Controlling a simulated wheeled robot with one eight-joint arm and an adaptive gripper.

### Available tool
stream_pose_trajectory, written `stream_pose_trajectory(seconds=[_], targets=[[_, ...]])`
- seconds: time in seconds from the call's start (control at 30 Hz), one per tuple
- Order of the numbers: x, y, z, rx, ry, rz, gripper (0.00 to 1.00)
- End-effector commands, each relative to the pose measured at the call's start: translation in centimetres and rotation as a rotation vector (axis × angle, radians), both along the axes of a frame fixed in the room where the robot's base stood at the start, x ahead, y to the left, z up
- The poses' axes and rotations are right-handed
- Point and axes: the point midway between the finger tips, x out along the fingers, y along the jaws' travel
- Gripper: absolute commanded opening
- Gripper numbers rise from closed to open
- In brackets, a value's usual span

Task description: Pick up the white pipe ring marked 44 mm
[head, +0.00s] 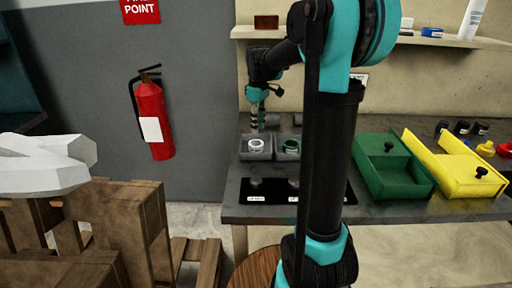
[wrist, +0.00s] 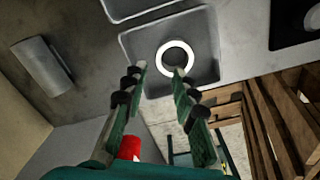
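A white ring (head: 256,151) lies in the left grey tray (head: 247,155) on the workbench. In the wrist view the white ring (wrist: 176,43) lies flat on the floor of its grey tray (wrist: 208,72), and its size marking is not readable. My gripper (head: 257,124) is above and behind that tray in the head view. In the wrist view my gripper (wrist: 159,69) is open and empty, its fingertips apart and just short of the ring in the picture. A green ring (head: 291,151) is in the neighbouring tray, partly close to my arm.
A black labelled mat (head: 268,186) lies at the bench's front edge. A green box (head: 384,178) and a yellow box (head: 455,178) stand to the right. Wooden crates (head: 125,215) stand left of the bench.

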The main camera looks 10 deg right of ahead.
Motion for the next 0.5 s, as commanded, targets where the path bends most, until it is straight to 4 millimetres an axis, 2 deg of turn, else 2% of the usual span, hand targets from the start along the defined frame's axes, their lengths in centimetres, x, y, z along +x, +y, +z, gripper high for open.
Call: stream_pose_trajectory(seconds=[0.27,0.5], targets=[[0.0,-0.1,-1.9,0.000,0.000,0.000,0.28],[-0.1,-0.5,-5.3,0.000,0.000,0.000,0.28]])
